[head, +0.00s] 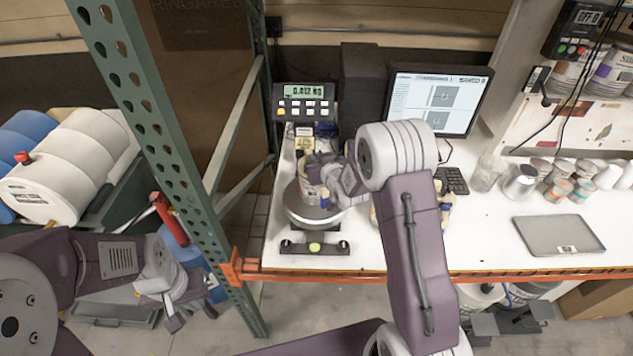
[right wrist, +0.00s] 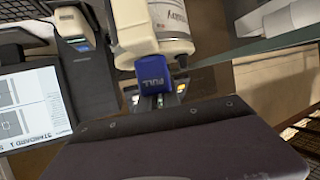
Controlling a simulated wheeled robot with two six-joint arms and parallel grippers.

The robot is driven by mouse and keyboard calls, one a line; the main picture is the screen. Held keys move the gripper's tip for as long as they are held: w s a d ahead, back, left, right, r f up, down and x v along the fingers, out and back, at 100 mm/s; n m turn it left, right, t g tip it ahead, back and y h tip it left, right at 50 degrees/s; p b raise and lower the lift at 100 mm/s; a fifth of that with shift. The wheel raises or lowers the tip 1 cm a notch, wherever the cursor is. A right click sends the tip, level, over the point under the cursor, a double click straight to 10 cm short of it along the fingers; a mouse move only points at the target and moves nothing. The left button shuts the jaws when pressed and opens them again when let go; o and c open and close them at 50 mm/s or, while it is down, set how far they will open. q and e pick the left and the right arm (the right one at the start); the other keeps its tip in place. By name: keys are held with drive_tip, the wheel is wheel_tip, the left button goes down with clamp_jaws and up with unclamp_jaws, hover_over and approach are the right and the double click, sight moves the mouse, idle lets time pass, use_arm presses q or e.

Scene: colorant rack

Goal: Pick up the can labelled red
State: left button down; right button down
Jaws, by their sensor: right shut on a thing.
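My right gripper (head: 322,180) is over the scale and shut on a cream container (head: 308,190) with a blue tab. In the right wrist view the container (right wrist: 135,30) shows up close, with the blue tab reading PULL (right wrist: 154,73). A white labelled cylinder (right wrist: 172,20) is beside it, its print too partial to read. Several small cans (head: 563,185) with coloured bands stand at the right of the bench. I cannot read which is labelled red. My left gripper (head: 190,312) is empty in front of the rack's green post, its fingers apart.
The scale (head: 315,216) has a display (head: 304,102) reading about 0.412 kg. A monitor (head: 437,98) and keyboard (head: 452,180) stand behind my right arm. A green post (head: 165,150) stands between my left arm and the bench.

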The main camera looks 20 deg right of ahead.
drive_tip(key=shift+w+r, duration=0.1)
drive_tip(key=shift+r, duration=0.05)
idle(0.7)
drive_tip(key=shift+w+d+r+b, duration=0.1)
drive_tip(key=shift+r+b, duration=0.2)
drive_tip(key=shift+r, duration=0.25)
wheel_tip(320, 180, up, 2)
drive_tip(key=shift+r+b, duration=0.15)
drive_tip(key=shift+b, duration=0.2)
drive_tip(key=shift+s+r, duration=0.2)
drive_tip(key=shift+r, duration=0.1)
drive_tip(key=s+d+r, duration=0.6)
drive_tip(key=d, duration=0.3)
drive_tip(key=shift+s+d+r, duration=0.15)
drive_tip(key=shift+s+r, duration=0.2)
drive_tip(key=shift+r, duration=0.05)
